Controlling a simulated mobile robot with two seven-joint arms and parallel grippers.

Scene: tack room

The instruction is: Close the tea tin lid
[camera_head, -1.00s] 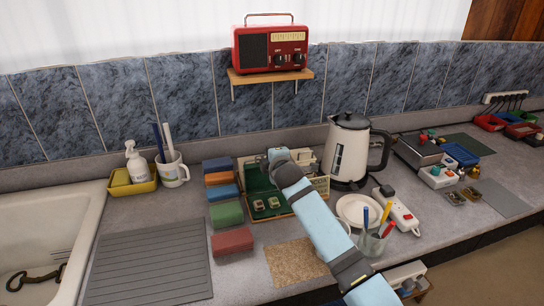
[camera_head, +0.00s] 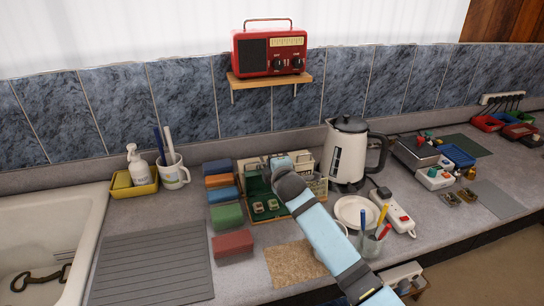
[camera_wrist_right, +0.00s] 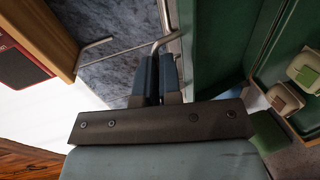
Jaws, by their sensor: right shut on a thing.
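My right gripper (camera_head: 279,160) is at the lid's upper edge, above the back of the tin. Its fingers (camera_wrist_right: 157,75) are shut at this edge, beside the green panel; the exact contact is hard to make out. My right forearm hides part of the tin's right side. My left gripper is not in view.
Coloured blocks (camera_head: 227,216) stand just left of the tin, and the kettle (camera_head: 342,155) just right. A white plate (camera_head: 352,211) and a glass with pens (camera_head: 375,243) are near my arm. The radio (camera_head: 270,50) sits on a shelf above. The grey ribbed mat (camera_head: 150,275) is clear.

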